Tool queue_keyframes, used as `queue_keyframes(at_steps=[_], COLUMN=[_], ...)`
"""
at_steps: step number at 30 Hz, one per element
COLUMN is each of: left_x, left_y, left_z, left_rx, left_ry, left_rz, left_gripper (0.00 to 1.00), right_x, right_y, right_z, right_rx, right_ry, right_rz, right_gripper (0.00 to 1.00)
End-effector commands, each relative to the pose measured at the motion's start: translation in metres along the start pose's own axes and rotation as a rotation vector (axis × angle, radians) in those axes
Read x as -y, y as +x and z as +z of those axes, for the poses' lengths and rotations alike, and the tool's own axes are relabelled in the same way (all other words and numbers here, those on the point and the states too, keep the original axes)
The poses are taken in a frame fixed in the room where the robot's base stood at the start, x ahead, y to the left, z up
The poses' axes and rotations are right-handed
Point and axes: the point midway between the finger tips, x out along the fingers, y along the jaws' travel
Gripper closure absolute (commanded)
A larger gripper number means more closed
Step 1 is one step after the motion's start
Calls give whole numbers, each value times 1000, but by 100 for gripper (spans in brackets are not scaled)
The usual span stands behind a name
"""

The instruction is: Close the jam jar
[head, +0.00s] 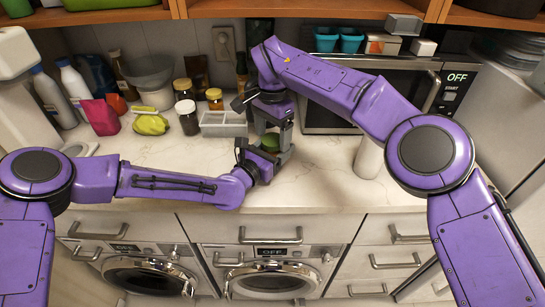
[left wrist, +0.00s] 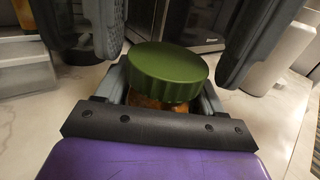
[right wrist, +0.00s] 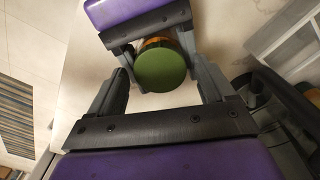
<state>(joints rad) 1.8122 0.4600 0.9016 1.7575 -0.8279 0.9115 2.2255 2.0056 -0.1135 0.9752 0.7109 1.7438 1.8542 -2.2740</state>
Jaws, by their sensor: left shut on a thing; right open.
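The jam jar (left wrist: 150,102) has amber contents, and a ribbed green lid (left wrist: 168,70) sits over its top. I cannot tell how tightly the lid is seated. My left gripper (left wrist: 163,100) is shut on the jar's body, below the lid, near the counter's front. My right gripper (right wrist: 162,88) is open above, its fingers apart on both sides of the lid. The lid also shows in the right wrist view (right wrist: 160,71) and, small and partly covered by the grippers, in the head view (head: 270,142).
Several jars (head: 187,116), a grey divided tray (head: 223,124), a pink pouch (head: 101,116) and bottles (head: 76,82) stand at the back left. A microwave (head: 340,98) is behind my right arm. A white cylinder (head: 368,158) stands right of the grippers. Counter space (head: 320,180) between is clear.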

Motion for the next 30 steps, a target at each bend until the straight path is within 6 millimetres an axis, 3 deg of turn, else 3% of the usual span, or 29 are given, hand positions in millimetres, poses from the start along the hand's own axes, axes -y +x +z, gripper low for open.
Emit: queue_keyframes(at_steps=[10,11,15,16,22,30], left_x=[0,0,0,0,0,0], left_y=[0,0,0,0,0,0], left_z=[0,0,0,0,0,0], left_rx=[0,0,0,0,0,0], left_ry=[0,0,0,0,0,0], left_rz=[0,0,0,0,1,1], left_gripper=[100,100,100,100,100,100], right_x=[0,0,0,0,0,0], right_y=[5,5,5,5,5,5], right_z=[0,0,0,0,0,0], right_rx=[0,0,0,0,0,1], right_ry=[1,1,1,1,61,517], right_rz=[0,0,0,0,0,-1], right_gripper=[18,24,70,76,76,77])
